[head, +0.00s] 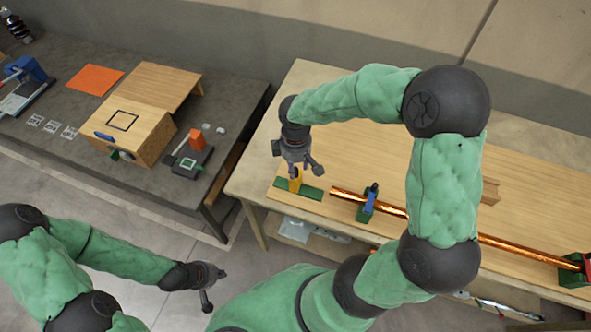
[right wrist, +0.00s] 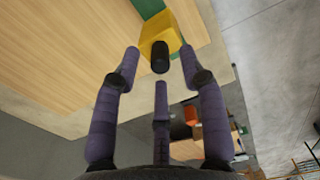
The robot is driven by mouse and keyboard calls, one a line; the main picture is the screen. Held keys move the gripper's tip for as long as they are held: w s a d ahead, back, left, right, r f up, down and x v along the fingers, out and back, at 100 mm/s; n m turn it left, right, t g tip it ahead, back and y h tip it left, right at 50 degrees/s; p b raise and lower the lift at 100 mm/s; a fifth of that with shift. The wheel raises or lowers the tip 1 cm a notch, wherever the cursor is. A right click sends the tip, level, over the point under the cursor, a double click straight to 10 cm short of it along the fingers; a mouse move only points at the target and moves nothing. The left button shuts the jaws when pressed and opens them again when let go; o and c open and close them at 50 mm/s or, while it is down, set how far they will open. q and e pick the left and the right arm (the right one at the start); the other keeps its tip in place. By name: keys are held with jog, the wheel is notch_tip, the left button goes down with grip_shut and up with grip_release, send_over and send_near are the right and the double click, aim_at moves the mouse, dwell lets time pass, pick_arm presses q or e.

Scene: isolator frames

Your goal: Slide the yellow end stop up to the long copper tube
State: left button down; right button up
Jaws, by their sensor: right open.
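The yellow end stop (head: 296,181) stands on a short green rail (head: 312,193) at the left end of the wooden table. The long copper tube (head: 500,244) runs right from near that rail, with a gap between its left end and the stop. My right gripper (head: 298,168) is open, just above the stop. In the right wrist view the yellow end stop (right wrist: 176,22) has a black knob (right wrist: 160,57) facing the spread fingers (right wrist: 160,70), which do not visibly grip it. My left gripper (head: 213,288) is open and empty over the floor.
A blue clamp on a green base (head: 368,204) holds the tube near its left end. A red and green fixture (head: 575,270) is at its right end. My right arm hides part of the tube. A dark table (head: 60,95) with a wooden box (head: 135,128) stands left.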

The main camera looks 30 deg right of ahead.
jog(key=shift+f, duration=1.2)
grip_shut()
jog(key=s+d, duration=0.6)
jog(key=s, duration=0.1)
jog(key=shift+s+d+p, duration=0.2)
jog(key=shift+s+p, duration=0.05)
jog(key=shift+p, duration=0.15)
grip_release()
notch_tip(320, 180, up, 12)
